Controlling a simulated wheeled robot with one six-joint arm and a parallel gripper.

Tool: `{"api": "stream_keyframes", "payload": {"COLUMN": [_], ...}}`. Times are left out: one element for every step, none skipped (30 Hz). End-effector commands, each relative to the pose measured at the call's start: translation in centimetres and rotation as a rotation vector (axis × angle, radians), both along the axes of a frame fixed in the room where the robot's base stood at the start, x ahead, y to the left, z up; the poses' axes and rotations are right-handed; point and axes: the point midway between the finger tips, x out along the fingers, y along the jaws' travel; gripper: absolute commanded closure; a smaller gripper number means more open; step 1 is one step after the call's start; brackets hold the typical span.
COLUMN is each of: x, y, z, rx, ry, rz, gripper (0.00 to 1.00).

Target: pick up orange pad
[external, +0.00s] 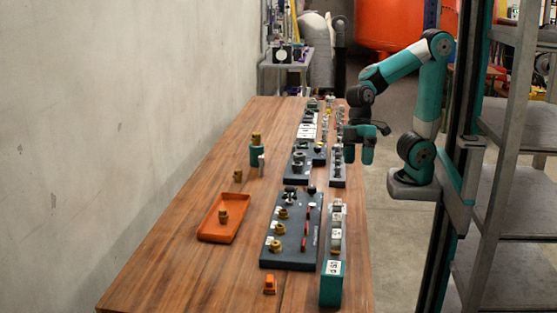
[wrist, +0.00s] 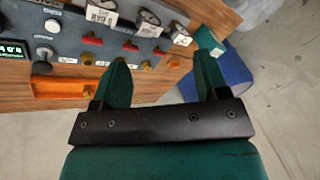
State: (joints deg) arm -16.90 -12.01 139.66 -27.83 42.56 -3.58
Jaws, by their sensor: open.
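A small orange block (external: 270,285), which may be the orange pad, sits near the front of the wooden table in the external view. A flat orange tray (external: 208,234) with a brass fitting (external: 223,215) in it lies farther back on the left. I cannot tell for sure which one is the pad. My gripper (external: 358,158) is open and empty at the table's right edge, well apart from both. Its two green fingers also show in the wrist view (wrist: 163,60).
A dark board (external: 297,250) with brass fittings and a teal block (external: 331,285) stand at the table's front right. More boards line the right side. The table's left side is mostly clear. Shelving (external: 520,180) stands at right.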

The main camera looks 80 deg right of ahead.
Motion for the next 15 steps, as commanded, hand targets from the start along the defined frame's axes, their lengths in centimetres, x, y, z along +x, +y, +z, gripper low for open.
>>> {"api": "stream_keyframes", "payload": {"x": [2.2, 3.7, 5.7, 7.3, 8.9, 10.8, 12.2, 13.5, 15.2, 16.3, 17.3, 18.5, 19.2, 19.9, 20.6], "y": [1.3, 2.3, 3.7, 4.8, 6.1, 7.8, 9.1, 10.5, 12.3, 13.6, 14.9, 16.5, 17.7, 18.7, 20.0], "z": [0.2, 0.4, 0.5, 0.5, 0.4, 0.2, -0.1, -0.4, -1.0, -1.5, -2.1, -2.9, -3.5, -4.0, -4.8], "rx": [0.001, 0.002, 0.004, 0.006, 0.008, 0.010, 0.013, 0.015, 0.017, 0.020, 0.022, 0.025, 0.027, 0.030, 0.032], "ry": [-0.016, -0.030, -0.050, -0.066, -0.083, -0.108, -0.125, -0.143, -0.166, -0.185, -0.201, -0.221, -0.236, -0.249, -0.265], "rz": [0.058, 0.102, 0.164, 0.215, 0.265, 0.334, 0.382, 0.433, 0.498, 0.545, 0.590, 0.646, 0.685, 0.722, 0.764], "gripper": [0.32, 0.32, 0.32, 0.32, 0.32, 0.32, 0.32, 0.32, 0.32, 0.32, 0.32, 0.32, 0.32, 0.32, 0.32]}}
